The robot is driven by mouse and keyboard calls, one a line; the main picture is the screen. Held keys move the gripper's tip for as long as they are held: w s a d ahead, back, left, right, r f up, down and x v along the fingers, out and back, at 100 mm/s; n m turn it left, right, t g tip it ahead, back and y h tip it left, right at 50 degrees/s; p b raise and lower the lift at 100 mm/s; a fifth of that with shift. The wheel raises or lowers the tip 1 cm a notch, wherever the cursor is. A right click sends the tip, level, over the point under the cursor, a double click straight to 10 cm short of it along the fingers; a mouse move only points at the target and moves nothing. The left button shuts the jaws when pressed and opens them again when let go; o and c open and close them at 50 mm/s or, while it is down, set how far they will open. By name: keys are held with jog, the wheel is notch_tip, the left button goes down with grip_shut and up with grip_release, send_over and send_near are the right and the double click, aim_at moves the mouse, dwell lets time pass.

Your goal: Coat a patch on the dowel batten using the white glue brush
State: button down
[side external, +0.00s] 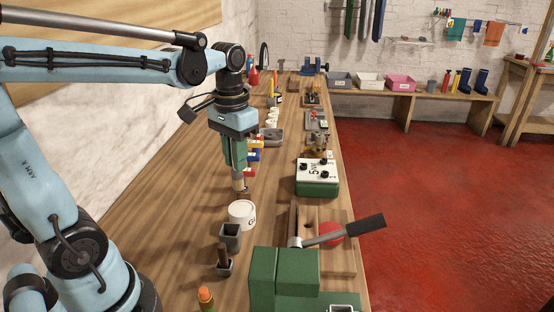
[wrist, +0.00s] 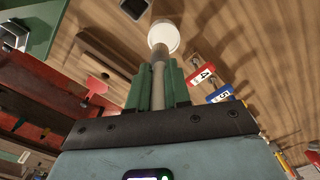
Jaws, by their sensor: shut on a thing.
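My gripper (side external: 237,168) has its green fingers shut on the glue brush (side external: 239,182), which points down. In the wrist view the pale brush handle (wrist: 158,77) runs between the fingers (wrist: 157,88). A white glue pot (side external: 242,214) stands on the bench just below the brush; it also shows in the wrist view (wrist: 164,32). The brush tip is at or just above the pot's far rim; I cannot tell whether it touches. A wooden piece (side external: 308,215) with a dark spot, seemingly the dowel batten, lies right of the pot, beside a black-handled lever (side external: 365,227).
Grey holders (side external: 231,236) and a green block (side external: 284,278) stand at the front. A green-and-white box (side external: 317,178) sits right of my gripper. Numbered red and blue tags (wrist: 202,74) lie beside the fingers. The bench's right edge drops to the red floor.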

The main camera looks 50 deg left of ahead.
aim_at(239, 180)
jog(key=shift+w+a+f, duration=0.1)
jog(key=shift+w+a, duration=0.25)
jog(key=shift+w, duration=0.05)
jog(key=shift+f, duration=2.9)
jog(key=shift+f, duration=0.6)
jog(key=shift+r, duration=0.15)
jog(key=shift+r, duration=3.4)
